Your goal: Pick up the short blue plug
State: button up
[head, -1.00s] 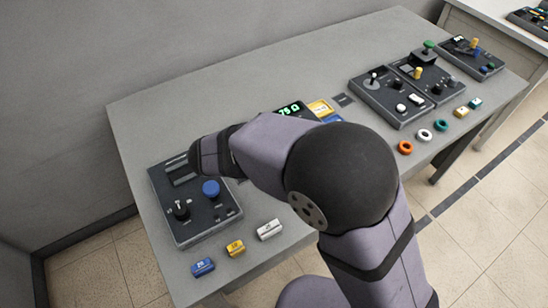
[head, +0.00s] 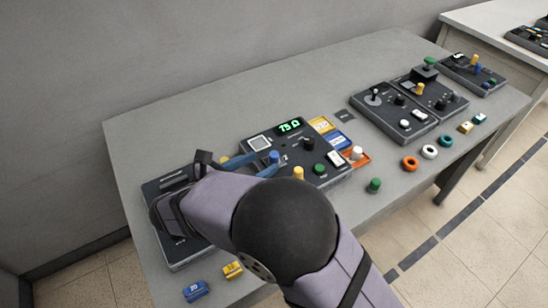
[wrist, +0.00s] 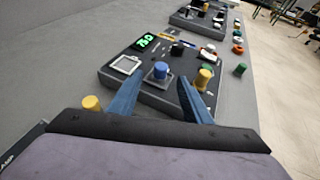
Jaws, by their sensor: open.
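A short, round blue plug (head: 275,157) stands upright on the middle dark panel (head: 325,181) with the green display. It also shows in the wrist view (wrist: 160,70), on a small dark base. My gripper (head: 268,162) has blue fingers and is open and empty. In the wrist view its fingers (wrist: 162,83) are spread to the left and right of the blue plug, with the plug seen in the gap. I cannot tell whether the tips are level with the plug or short of it. My arm hides part of the panel.
A taller yellow plug (wrist: 204,78) stands close to the right fingertip. Another yellow top (wrist: 92,103) is left of the left finger. A green plug (head: 375,185) stands by the table's front edge. The back of the table is clear.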

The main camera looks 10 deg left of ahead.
aim_at(271, 159)
jog(key=shift+p+x, duration=0.4)
jog(key=shift+x, duration=2.2)
jog(key=shift+r, duration=0.1)
grip_shut()
